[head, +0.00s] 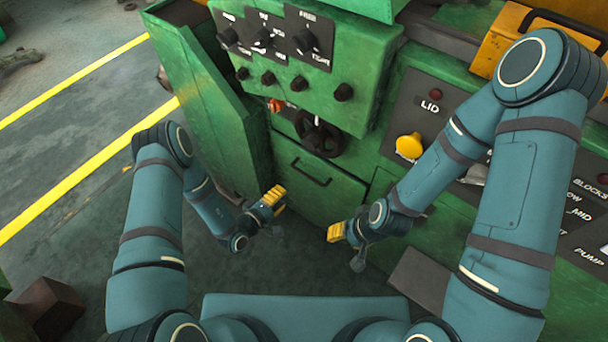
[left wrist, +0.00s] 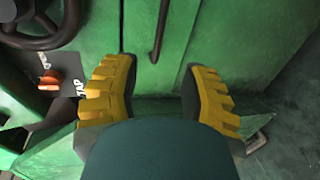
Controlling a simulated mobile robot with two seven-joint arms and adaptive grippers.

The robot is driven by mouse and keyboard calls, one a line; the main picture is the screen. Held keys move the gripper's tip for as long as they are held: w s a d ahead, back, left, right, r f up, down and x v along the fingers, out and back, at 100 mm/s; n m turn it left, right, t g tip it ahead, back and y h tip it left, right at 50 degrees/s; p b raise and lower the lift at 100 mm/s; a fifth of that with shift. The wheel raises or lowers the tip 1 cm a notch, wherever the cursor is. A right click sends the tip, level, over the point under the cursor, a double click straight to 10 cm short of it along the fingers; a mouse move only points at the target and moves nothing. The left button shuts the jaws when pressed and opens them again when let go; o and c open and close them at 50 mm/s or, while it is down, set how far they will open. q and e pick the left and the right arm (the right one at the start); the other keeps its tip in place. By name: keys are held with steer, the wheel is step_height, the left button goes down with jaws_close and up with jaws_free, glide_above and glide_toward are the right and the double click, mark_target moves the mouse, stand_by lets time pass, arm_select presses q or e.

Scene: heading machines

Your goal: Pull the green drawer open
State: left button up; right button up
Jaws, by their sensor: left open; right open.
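The green drawer (head: 298,185) is a flat green front low on the machine, below the black handwheel, and looks shut. Its dark bar handle (head: 311,172) runs across the front; it also shows in the left wrist view (left wrist: 160,32), ahead of the yellow fingers. My left gripper (head: 272,205) is open and empty, in front of and below the handle, apart from it. In the left wrist view its two yellow-padded fingers (left wrist: 160,90) stand wide apart, with the handle beyond the gap between them. My right gripper (head: 343,240) is to the right, lower, near the machine front, holding nothing visible.
The black handwheel (head: 320,137) juts out above the drawer, under a knob panel (head: 275,45). An open-standing green side panel (head: 205,110) is left of the drawer. A yellow knob (head: 409,146) sits at the right.

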mark_target(303, 174)
arm_select(q)
steer(key=b+x, duration=0.1)
steer(key=x, duration=0.8)
steer(key=a+b+x, duration=0.1)
steer(key=x, duration=0.3)
steer(key=shift+w+d+b, duration=0.3)
steer(key=shift+w+b, duration=0.05)
steer(key=shift+w, duration=0.3)
steer(key=shift+c, duration=0.3)
jaws_close()
